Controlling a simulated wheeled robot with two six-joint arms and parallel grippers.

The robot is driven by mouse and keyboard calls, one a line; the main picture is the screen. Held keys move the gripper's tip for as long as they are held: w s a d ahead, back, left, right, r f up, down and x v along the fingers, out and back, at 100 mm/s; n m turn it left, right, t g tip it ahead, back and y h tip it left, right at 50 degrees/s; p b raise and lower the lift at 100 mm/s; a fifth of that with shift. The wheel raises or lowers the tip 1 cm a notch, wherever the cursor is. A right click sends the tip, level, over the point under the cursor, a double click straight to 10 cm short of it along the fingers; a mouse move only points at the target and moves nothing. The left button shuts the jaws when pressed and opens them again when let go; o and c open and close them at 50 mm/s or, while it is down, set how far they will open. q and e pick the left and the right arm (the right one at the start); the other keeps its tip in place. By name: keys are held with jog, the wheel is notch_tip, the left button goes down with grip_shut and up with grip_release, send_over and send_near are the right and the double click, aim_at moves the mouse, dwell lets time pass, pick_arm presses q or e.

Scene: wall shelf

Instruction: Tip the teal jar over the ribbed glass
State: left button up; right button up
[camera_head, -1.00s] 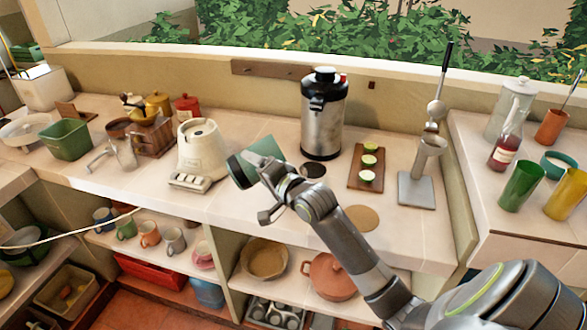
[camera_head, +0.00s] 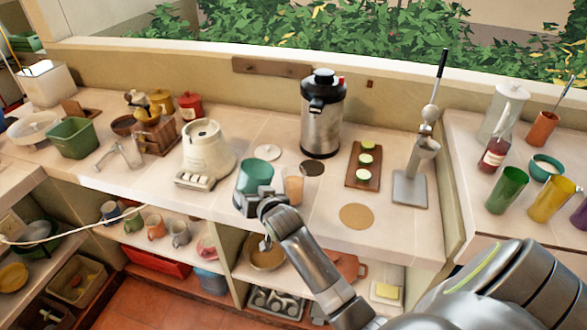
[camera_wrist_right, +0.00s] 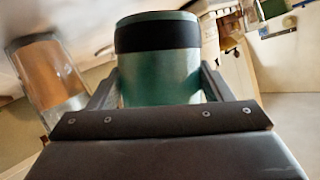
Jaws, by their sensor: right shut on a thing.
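My right gripper (camera_head: 258,203) is shut on the teal jar (camera_head: 256,174) and holds it about upright near the counter's front edge. In the right wrist view the jar (camera_wrist_right: 158,75) stands between the fingers, with a black band near its top end. The ribbed glass (camera_head: 293,186) stands just right of the jar in the head view, with something orange-brown showing in it. The glass also shows at the left of the right wrist view (camera_wrist_right: 48,75), apart from the jar. The jar's inside is hidden. My left gripper is out of view.
A cream appliance (camera_head: 205,150) stands left of the jar, and a white disc (camera_head: 268,152) lies behind it. A steel dispenser (camera_head: 322,125), a board with lime slices (camera_head: 352,180) and a press (camera_head: 410,188) stand to the right. Counter around the cork mat (camera_head: 356,216) is free.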

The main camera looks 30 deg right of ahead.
jog(key=shift+w+a+f+n+h, duration=0.1)
jog(key=shift+a+f+n+h, duration=0.25)
jog(key=shift+n, duration=0.25)
jog(key=shift+w+a+f+n+h, duration=0.1)
jog(key=shift+a+f+n+h, duration=0.15)
jog(key=shift+f+n+h, duration=0.35)
jog(key=shift+g, duration=0.3)
jog(key=shift+r, duration=0.15)
